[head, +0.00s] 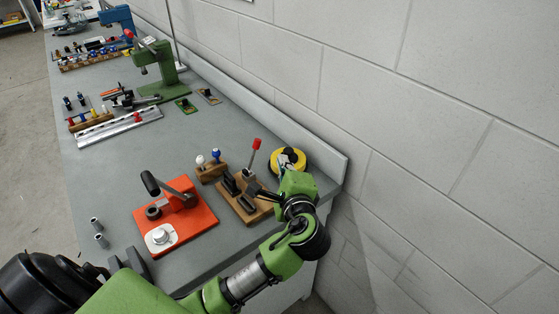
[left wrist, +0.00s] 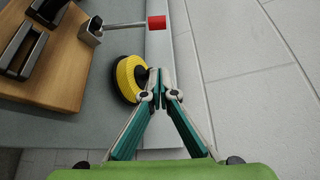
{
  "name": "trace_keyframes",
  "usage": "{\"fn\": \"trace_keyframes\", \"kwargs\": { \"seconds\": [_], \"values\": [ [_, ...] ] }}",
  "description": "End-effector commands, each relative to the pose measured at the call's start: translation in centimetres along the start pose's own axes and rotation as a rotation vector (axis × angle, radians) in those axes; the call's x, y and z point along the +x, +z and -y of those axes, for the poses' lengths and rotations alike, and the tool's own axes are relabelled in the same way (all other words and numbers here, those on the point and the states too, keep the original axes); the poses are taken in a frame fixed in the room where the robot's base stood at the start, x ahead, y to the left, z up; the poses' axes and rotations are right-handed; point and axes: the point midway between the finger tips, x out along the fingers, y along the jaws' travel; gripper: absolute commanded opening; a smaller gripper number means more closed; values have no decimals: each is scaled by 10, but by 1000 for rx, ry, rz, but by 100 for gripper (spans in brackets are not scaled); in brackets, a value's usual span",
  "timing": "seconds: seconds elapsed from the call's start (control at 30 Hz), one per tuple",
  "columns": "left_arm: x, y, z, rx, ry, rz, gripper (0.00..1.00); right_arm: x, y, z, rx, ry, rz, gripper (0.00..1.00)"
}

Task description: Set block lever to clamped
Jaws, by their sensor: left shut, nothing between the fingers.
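The block (head: 233,207) is a brown wooden base with dark clamp parts on the bench's near right part. Its lever (head: 250,160) is a metal rod with a red grip, standing up and tilted a little right. In the left wrist view the red grip (left wrist: 156,22) shows at the top, beyond my fingertips, and the wooden block (left wrist: 75,60) is at left. My left gripper (left wrist: 160,72) is shut and empty, beside a yellow and black round thing (left wrist: 130,78) and apart from the lever. In the head view my wrist partly covers the block's right side.
The yellow round thing (head: 281,158) lies near the wall-side ledge (head: 318,160). A red plate (head: 190,232) with a black-handled clamp is left of the block. A small wooden rack (head: 212,172) stands behind it. The bare wall (head: 430,150) bounds the right side.

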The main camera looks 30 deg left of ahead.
Motion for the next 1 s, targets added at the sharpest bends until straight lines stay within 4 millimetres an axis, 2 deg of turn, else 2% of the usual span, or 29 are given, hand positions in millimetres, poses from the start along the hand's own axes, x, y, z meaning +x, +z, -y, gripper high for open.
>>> {"fn": "trace_keyframes", "kwargs": {
  "seconds": [0.17,0.3,0.37,0.5,0.6,0.8,1.0],
  "values": [
    [40,2,2,3,-1,4,0,-7,-21,9,5,-10,-30,47],
    [69,1,2,2,-1,3,0,-11,-24,15,7,-17,-34,47],
    [77,4,2,2,-1,3,0,-14,-24,15,6,-18,-33,47],
    [66,25,2,1,0,0,0,-25,-21,14,5,-16,-28,47],
    [63,33,1,1,0,0,0,-28,-20,12,3,-14,-25,47],
    [61,38,0,1,0,0,0,-28,-11,9,1,-11,-14,47],
    [61,38,0,0,0,0,0,-28,-11,7,0,-9,-13,47]
  ]
}}
